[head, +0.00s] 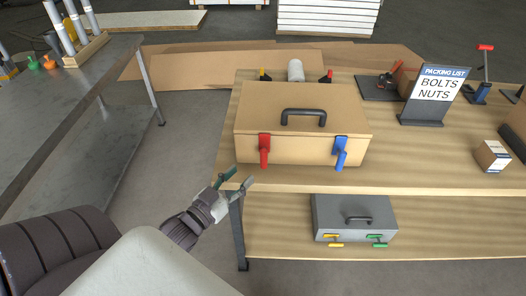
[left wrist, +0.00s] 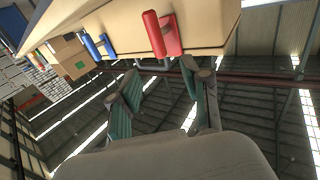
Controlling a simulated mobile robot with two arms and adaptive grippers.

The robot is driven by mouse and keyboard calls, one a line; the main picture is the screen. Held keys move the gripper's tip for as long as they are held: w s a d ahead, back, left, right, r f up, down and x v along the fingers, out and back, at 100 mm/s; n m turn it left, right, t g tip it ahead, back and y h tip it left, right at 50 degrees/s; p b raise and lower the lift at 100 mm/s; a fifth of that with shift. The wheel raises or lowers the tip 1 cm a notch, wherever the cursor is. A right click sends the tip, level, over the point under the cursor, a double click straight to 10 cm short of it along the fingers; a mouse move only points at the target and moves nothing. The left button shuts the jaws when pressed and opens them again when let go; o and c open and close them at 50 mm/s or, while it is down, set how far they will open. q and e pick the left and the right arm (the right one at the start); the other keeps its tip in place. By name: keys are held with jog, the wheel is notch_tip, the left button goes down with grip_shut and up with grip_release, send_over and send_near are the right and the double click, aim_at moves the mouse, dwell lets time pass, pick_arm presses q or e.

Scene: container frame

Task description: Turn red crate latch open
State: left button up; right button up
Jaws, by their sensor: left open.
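A tan crate (head: 285,125) with a dark handle on its lid stands on the wooden table. On its front are a red latch (head: 264,150) at the left and a blue latch (head: 341,152) at the right. Both latches hang down. My left gripper (head: 238,179) is open and empty, in front of the crate, below and left of the red latch, apart from it. In the left wrist view the red latch (left wrist: 160,34) lies beyond the open fingers (left wrist: 160,90), and the blue latch (left wrist: 93,46) is further left. My right gripper is in neither view.
A grey case (head: 325,218) with yellow and green latches sits on the lower shelf. A packing list sign (head: 436,95) and a small box (head: 491,156) stand on the right of the table. A grey bench (head: 60,90) is at the left, with clear floor between.

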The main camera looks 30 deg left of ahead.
aim_at(261, 156)
pick_arm(q)
jog(key=w+p, duration=0.1)
jog(key=w, duration=0.9)
jog(key=shift+d+p, duration=0.2)
jog(key=shift+p, duration=0.1)
jog(key=shift+w+d, duration=0.1)
jog(key=shift+w, duration=0.5)
jog(key=shift+c, duration=0.8)
grip_shut()
